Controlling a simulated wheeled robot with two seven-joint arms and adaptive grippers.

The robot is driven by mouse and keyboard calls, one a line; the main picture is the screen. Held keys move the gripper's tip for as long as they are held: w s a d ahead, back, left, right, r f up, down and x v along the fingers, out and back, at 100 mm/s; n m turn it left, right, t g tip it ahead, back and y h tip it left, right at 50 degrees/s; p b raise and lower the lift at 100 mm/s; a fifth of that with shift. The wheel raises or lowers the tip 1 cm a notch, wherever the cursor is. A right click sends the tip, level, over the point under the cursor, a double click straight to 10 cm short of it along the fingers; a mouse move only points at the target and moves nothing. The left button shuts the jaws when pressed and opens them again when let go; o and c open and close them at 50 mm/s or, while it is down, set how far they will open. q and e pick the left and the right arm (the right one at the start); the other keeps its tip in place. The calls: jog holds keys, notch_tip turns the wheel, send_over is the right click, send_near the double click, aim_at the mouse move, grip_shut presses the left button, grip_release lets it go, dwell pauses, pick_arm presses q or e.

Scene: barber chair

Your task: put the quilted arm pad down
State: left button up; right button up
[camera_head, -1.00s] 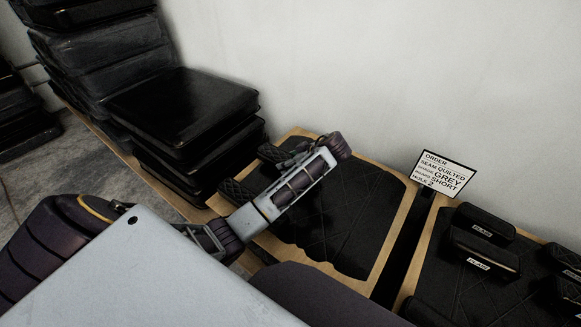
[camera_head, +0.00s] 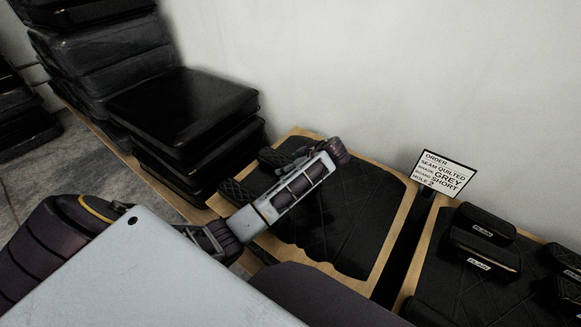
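A dark pad with a quilted surface (camera_head: 236,192) shows at the left edge of the black mat, partly behind my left forearm. Another dark pad (camera_head: 273,157) is at the mat's upper left, close to my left gripper (camera_head: 299,153). The gripper is mostly hidden behind my wrist and forearm. I cannot tell whether its fingers are open or shut, or whether they touch that pad. The black stitched mat (camera_head: 350,222) lies on a wooden board (camera_head: 398,232). My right gripper is not in view.
An order card (camera_head: 444,174) reads seam quilted, shade grey, board short, hole 2. A second board on the right bears dark pads, some labelled plain (camera_head: 484,258). Black cushions (camera_head: 183,105) are stacked at left against the wall. The first mat's right part is clear.

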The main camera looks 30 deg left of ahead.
pick_arm(q)
jog(key=shift+r, duration=0.15)
jog(key=shift+d+r, duration=0.3)
jog(key=shift+d, duration=0.05)
jog(key=v, duration=0.4)
jog(key=shift+p, duration=0.4)
jog(key=shift+p+v, duration=0.4)
jog(key=shift+v, duration=0.8)
jog(key=shift+p+v, duration=0.4)
jog(key=shift+v, duration=1.75)
jog(key=shift+s+r+p, duration=0.1)
jog(key=shift+p, duration=0.2)
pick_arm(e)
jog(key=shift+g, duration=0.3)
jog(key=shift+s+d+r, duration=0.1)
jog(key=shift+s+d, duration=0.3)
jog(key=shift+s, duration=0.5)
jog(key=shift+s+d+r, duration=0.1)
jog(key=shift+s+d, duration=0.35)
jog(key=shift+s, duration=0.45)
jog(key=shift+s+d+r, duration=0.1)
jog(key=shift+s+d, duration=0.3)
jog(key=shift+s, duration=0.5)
pick_arm(q)
jog(key=shift+d, duration=0.1)
